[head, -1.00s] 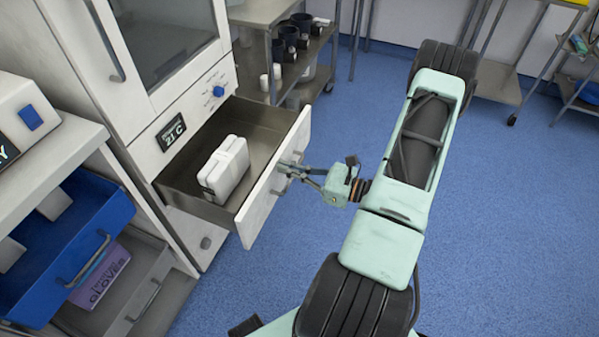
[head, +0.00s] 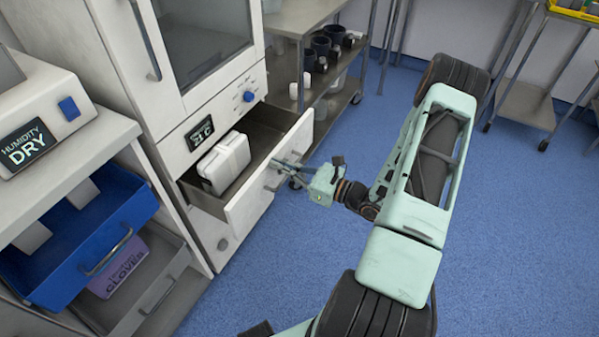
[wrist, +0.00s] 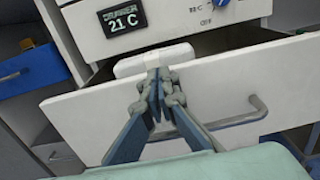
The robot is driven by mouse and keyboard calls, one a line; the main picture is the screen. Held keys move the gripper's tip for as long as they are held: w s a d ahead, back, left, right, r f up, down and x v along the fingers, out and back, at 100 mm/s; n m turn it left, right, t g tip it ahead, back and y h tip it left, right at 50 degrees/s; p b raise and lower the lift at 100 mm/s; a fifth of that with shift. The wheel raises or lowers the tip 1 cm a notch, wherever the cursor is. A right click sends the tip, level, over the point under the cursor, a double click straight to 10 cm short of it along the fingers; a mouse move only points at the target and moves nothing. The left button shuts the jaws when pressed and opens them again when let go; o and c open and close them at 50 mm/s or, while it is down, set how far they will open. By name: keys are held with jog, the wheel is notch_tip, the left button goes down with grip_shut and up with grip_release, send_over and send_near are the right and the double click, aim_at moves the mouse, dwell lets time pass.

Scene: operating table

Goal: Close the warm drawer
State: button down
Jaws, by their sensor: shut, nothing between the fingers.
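The warm drawer (head: 268,184) is partly open under the white cabinet with the 21 C display (head: 199,133). Its white front and bar handle also show in the wrist view (wrist: 215,97). A white case (head: 225,163) lies inside the drawer, its lower part hidden by the drawer walls. My gripper (head: 283,161) is shut and empty, at the drawer front close to the handle. Exact contact is hard to tell.
A blue drawer (head: 120,225) stands open at the left, above a grey drawer holding a purple glove box (head: 118,275). A metal cart (head: 335,95) with dark cups stands behind the warm drawer. The blue floor (head: 300,255) in front is clear.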

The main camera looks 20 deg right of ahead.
jog(key=x, duration=1.3)
jog(key=shift+w+a, duration=0.15)
jog(key=shift+w, duration=0.1)
